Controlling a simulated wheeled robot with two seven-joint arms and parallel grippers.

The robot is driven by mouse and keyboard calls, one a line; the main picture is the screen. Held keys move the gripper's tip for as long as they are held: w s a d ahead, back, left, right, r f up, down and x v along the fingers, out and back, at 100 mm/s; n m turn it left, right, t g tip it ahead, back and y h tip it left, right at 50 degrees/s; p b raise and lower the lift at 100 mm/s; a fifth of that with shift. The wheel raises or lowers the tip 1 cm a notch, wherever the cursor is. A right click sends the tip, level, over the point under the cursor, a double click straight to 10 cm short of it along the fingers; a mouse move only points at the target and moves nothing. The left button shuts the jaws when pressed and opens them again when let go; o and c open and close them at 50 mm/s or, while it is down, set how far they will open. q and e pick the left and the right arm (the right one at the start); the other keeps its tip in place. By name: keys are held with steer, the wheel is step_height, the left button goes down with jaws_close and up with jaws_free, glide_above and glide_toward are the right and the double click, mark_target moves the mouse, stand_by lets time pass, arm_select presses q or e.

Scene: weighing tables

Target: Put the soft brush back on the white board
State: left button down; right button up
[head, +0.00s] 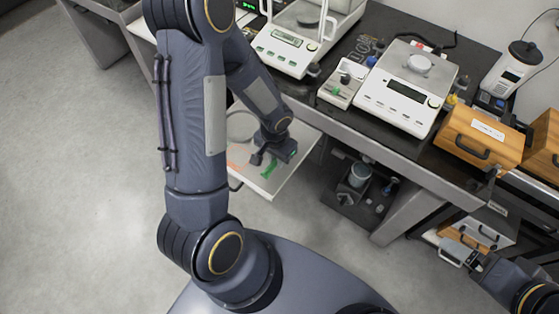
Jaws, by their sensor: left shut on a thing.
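A pale, flat panel that looks like the white board (288,190) sticks out below the front edge of the bench, partly hidden by my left arm. It carries a grey round shape and an orange patch. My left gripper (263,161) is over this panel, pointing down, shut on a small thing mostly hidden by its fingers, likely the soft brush. A green shape (268,169) shows just below the jaws; I cannot tell whether it is held or lies on the panel. My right gripper (478,264) is at the lower right, small and unclear.
The dark bench holds a glass-sided balance (290,48), a small white stand (343,90) with little pieces, a flat scale (405,95) and wooden boxes (480,140). A dark lower shelf (345,205) carries a metal device. The floor at left is clear.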

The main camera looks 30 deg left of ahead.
arm_select(q)
steer(key=shift+w+f, duration=0.9)
steer(key=shift+f, duration=0.25)
steer(key=shift+w+a+f, duration=0.1)
steer(key=shift+w+f, duration=0.1)
steer(key=shift+f, duration=1.5)
steer(key=shift+f, duration=0.2)
steer(key=c, duration=1.3)
jaws_free()
steer(key=shift+r, duration=0.1)
